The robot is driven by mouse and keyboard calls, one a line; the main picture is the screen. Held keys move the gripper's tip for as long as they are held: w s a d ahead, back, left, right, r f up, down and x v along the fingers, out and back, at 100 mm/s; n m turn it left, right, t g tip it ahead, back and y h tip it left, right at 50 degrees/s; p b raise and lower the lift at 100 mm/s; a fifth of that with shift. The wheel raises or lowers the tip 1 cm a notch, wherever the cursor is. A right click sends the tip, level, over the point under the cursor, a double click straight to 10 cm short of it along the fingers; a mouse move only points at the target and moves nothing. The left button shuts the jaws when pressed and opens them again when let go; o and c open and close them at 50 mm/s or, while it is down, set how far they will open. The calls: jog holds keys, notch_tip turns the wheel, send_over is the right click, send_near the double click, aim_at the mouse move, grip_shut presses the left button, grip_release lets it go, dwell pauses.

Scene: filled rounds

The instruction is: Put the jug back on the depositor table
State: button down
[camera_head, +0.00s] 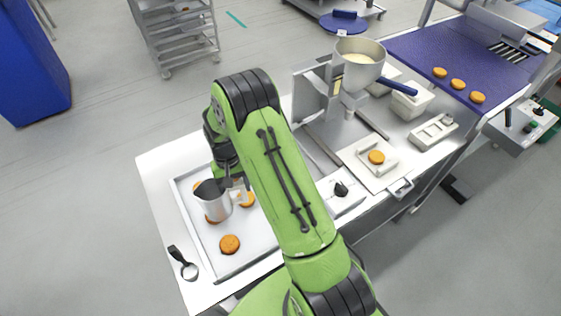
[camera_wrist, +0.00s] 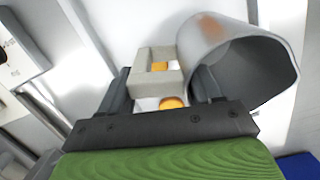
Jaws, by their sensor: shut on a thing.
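A grey metal jug (camera_head: 216,204) shows in the head view over the left part of the white tray, roughly upright. My gripper (camera_head: 234,182) is at its right side, partly hidden by my green arm. In the wrist view the jug (camera_wrist: 243,62) is at the right, its mouth open towards the camera. My gripper (camera_wrist: 158,84) is shut on its square handle (camera_wrist: 154,72). I cannot tell whether the jug's base touches anything. The depositor (camera_head: 356,66) with its pale-filled hopper stands on the white table (camera_head: 160,165), right of my arm.
The tray (camera_head: 258,262) carries several orange rounds (camera_head: 230,244). A black-handled tool (camera_head: 183,263) lies at the table's left front. A white board with a mould and a round (camera_head: 376,157) is right of my arm. A blue belt (camera_head: 440,50) carries rounds. A rack (camera_head: 178,35) stands behind.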

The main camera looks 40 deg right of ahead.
jog(key=shift+w+d+f+m, duration=0.1)
jog(key=shift+w+d+m, duration=0.25)
jog(key=shift+m, duration=0.15)
jog(key=w+d+r+m+t+b, duration=0.1)
jog(key=w+d+r+m+b, duration=0.1)
jog(key=d+m+b, duration=0.6)
jog(key=w+d+r+m+t+b, duration=0.1)
jog(key=w+d+r+m+b, duration=0.2)
jog(key=d+m, duration=0.9)
jog(key=a+f+m+b, duration=0.1)
jog(key=f, duration=0.2)
jog(key=f+m+b, duration=0.1)
jog(key=f, duration=0.2)
jog(key=a+f+b, duration=0.1)
jog(key=f, duration=0.2)
jog(key=shift+s+a+f+m, duration=0.3)
jog(key=shift+s+f+m, duration=0.05)
jog(key=shift+s+m, duration=0.05)
jog(key=shift+f, duration=0.1)
jog(key=shift+c, duration=1)
grip_release()
